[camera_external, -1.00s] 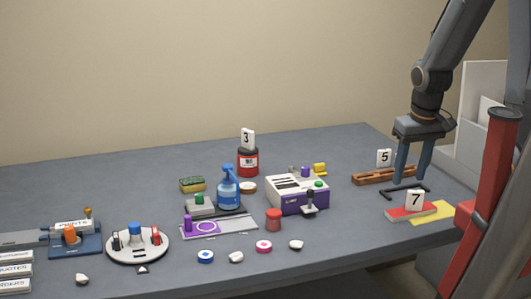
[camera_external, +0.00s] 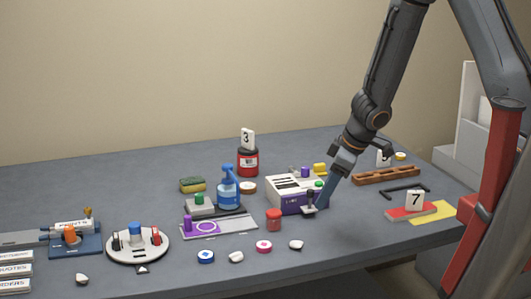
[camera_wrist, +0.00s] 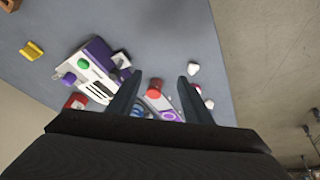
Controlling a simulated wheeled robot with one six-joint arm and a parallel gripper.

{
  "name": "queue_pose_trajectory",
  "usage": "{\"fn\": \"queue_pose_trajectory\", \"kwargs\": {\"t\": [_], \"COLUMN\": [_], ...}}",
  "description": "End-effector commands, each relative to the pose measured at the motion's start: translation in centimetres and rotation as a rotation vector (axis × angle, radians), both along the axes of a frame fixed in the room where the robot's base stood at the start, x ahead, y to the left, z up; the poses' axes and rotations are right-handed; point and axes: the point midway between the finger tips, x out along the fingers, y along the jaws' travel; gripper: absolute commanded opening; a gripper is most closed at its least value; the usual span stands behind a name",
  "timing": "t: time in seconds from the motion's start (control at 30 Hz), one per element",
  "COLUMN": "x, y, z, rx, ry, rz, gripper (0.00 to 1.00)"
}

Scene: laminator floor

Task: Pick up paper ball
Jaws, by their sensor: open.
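Several small white crumpled paper balls lie along the front of the grey table. One paper ball (camera_external: 296,244) is right of the pink disc, another paper ball (camera_external: 236,257) is between the blue and pink discs, and a third (camera_external: 82,279) is at the front left. In the wrist view, a paper ball (camera_wrist: 193,68) lies just beyond the right fingertip, and another white piece (camera_wrist: 210,104) is further down. My gripper (camera_external: 325,201) is tilted, above the table beside the purple-and-white box. In the wrist view my gripper (camera_wrist: 160,78) is open and empty.
A red cylinder (camera_external: 274,219) shows between the fingers in the wrist view (camera_wrist: 154,89). The purple-and-white box (camera_external: 290,203) and black joystick (camera_external: 309,202) stand close to my gripper. A pink disc (camera_external: 264,246) and blue disc (camera_external: 205,257) lie near the front edge.

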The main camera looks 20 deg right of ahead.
Motion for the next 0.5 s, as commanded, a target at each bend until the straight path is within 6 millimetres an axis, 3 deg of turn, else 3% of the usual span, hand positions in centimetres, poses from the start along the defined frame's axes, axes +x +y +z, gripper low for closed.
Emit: {"fn": "queue_pose_trajectory", "kwargs": {"t": [0.1,0.2,0.5], "x": [-1.7,-2.9,-3.3], "y": [3.1,4.6,6.0], "z": [-1.6,-2.5,-4.9], "rx": [0.024,0.036,0.042], "ry": [0.046,0.077,0.097], "rz": [0.134,0.204,0.245], "gripper": [0.46,0.46,0.46]}}
